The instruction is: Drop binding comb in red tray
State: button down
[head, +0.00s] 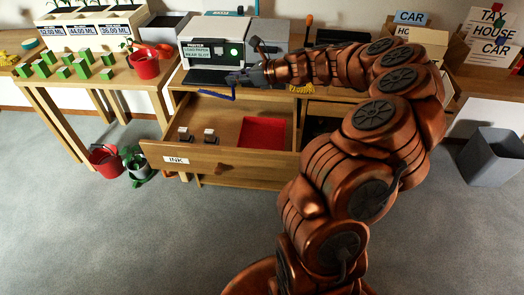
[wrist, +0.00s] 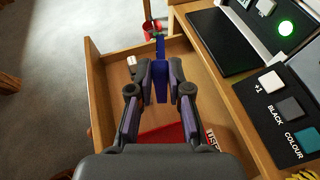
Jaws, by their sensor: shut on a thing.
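A blue binding comb (head: 217,95) is held in my gripper (head: 236,80), above the open drawer and in front of the printer. In the wrist view the comb (wrist: 160,68) stands out between my two fingertips (wrist: 160,80), which are shut on it. The red tray (head: 263,133) lies in the right part of the drawer, below and to the right of the comb in the head view. In the wrist view the tray (wrist: 170,140) is partly hidden by my gripper.
The open drawer (head: 170,151) labelled INK also holds two small cartridges (head: 184,134). The printer (head: 212,50) stands on the desk behind, with several buttons (wrist: 289,111) near the drawer's right side in the wrist view. A grey bin (head: 490,157) stands at right.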

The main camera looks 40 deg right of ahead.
jog(key=s+d+f+n+g+y+b, duration=0.2)
jog(key=s+d+f+n+y+b, duration=0.1)
jog(key=s+d+f+b, duration=0.75)
jog(key=f, duration=0.2)
jog(key=d+f, duration=0.1)
jog(key=f, duration=0.5)
jog(key=shift+s+d, duration=0.25)
jog(key=shift+r, duration=0.1)
jog(key=shift+g, duration=0.3)
jog(key=c, duration=1.1)
grip_release()
jog(key=p+v, duration=0.1)
jog(key=v, duration=1.1)
jog(key=shift+p, duration=0.35)
